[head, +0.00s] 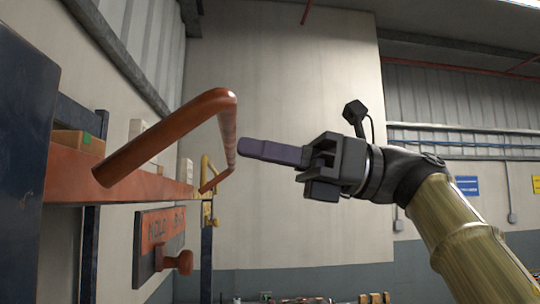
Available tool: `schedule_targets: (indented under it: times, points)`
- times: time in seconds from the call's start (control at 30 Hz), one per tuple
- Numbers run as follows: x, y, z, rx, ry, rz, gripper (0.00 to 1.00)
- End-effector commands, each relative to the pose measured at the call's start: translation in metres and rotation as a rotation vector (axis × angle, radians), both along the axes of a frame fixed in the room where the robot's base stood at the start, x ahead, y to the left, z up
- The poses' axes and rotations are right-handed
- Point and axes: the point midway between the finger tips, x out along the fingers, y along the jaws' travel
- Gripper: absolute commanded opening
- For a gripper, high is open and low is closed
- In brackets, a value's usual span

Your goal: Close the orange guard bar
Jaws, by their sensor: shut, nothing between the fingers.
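The orange guard bar (222,125) is a bent tube in the left half of the head view. It stands out from the orange shelf beam (68,175) toward the middle of the room, with its near arm slanting down to the left. My gripper (243,147) comes in from the right with its purple-grey fingers shut and empty. The fingertips are just right of the bar's long outer section and look very close to it. I cannot tell whether they touch.
A dark blue rack post (25,130) stands at the near left. Boxes (77,144) sit on the shelf. A sign board (157,240) with an orange knob (175,262) hangs below the beam. A plain wall panel (290,100) is behind; the space right of the bar is open.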

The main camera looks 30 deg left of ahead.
Motion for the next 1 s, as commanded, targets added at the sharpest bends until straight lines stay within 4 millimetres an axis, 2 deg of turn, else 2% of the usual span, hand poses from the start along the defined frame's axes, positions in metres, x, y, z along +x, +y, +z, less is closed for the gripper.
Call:
schedule_targets:
  times: [0.03,0.23,1.0]
  points:
    - [-0.003,0.003,0.008,0.001,-0.001,0.005,0.00]
    - [-0.009,0.011,0.018,-0.001,0.000,0.008,0.00]
    - [-0.010,0.011,0.018,-0.001,0.001,0.006,0.00]
